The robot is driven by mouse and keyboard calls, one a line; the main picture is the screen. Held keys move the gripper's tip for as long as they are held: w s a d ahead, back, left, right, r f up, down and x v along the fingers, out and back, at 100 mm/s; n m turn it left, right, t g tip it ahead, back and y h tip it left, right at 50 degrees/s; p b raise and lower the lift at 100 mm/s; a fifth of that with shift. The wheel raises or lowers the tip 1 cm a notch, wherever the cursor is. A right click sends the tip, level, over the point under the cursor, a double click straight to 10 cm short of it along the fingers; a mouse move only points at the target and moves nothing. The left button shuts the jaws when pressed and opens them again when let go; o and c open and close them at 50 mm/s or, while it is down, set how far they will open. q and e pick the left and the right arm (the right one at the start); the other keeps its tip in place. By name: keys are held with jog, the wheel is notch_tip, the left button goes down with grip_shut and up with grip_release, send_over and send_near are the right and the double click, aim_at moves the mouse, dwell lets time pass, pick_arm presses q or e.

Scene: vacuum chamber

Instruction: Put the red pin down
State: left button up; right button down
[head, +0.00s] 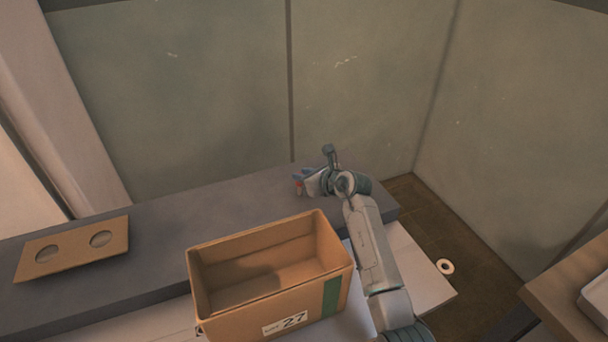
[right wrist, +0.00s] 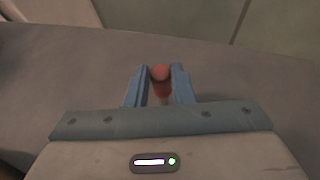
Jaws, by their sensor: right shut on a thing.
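The red pin (right wrist: 161,75) shows in the right wrist view between the two blue fingers of my right gripper (right wrist: 160,88). The gripper is shut on it. In the head view the red pin (head: 298,185) is a small red spot at the fingertips of my right gripper (head: 301,182), over the right part of the grey bench top (head: 180,222). I cannot tell whether the pin touches the bench top. The lower part of the pin is hidden. My left gripper is not in view.
An open, empty-looking cardboard box (head: 205,312) marked 27 stands in front of the grey bench. A tan board with two round holes (head: 72,250) lies at the bench's left. A white ring (head: 446,266) is at the right. The middle of the bench top is clear.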

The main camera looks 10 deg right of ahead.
jog(key=shift+f, duration=0.15)
jog(key=c, duration=1.3)
grip_release()
jog(key=shift+o, duration=0.2)
jog(key=b+v, duration=0.1)
jog(key=v, duration=1.1)
